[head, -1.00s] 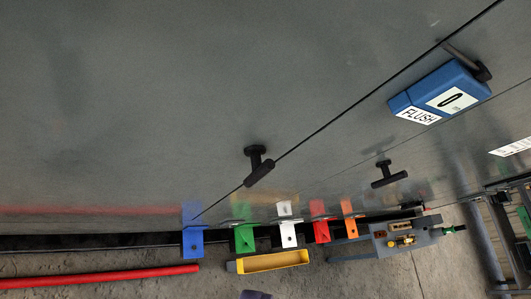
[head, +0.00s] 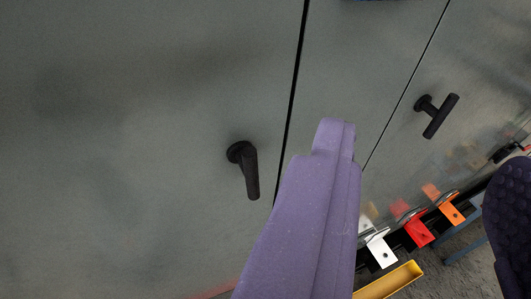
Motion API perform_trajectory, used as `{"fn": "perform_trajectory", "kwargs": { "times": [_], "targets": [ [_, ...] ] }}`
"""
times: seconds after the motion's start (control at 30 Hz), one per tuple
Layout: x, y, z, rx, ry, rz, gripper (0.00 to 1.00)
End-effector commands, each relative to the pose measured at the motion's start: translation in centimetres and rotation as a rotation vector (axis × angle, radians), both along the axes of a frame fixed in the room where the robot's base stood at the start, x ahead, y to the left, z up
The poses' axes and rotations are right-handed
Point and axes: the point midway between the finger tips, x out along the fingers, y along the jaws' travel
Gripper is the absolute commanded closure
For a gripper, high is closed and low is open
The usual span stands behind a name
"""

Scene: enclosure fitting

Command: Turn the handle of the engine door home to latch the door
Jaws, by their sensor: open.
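Two black handles show on the grey door panels. The left handle (head: 250,175) stands just left of a dark, near-vertical seam, and its grip points down, roughly along that seam. The right handle (head: 440,118) is a T-shaped bar, tilted, near a second seam. No label shows which is the engine door's. My gripper (head: 425,146) is open, with purple fingers. One finger rises through the middle, between the handles in the picture; the other is at the right edge, partly cut off.
White (head: 381,250), red (head: 419,231) and orange (head: 452,212) brackets line the panel's lower edge at the right. A yellow tray (head: 392,283) lies below them. The grey panel (head: 110,130) at the left is bare.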

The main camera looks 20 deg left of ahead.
Motion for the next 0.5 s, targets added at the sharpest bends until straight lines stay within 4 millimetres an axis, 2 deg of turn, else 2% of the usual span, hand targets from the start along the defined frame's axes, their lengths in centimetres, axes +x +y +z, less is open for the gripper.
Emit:
{"fn": "perform_trajectory", "kwargs": {
  "times": [0.1, 0.23, 0.37, 0.5],
  "targets": [
    [2.1, 2.0, -3.2, -0.007, -0.009, 0.042, 0.50],
    [3.4, 4.3, -7.3, -0.003, -0.037, 0.089, 0.50],
    [3.3, 6.6, -11.5, 0.019, -0.070, 0.134, 0.50],
    [1.9, 8.5, -15.0, 0.055, -0.110, 0.164, 0.50]
  ]
}}
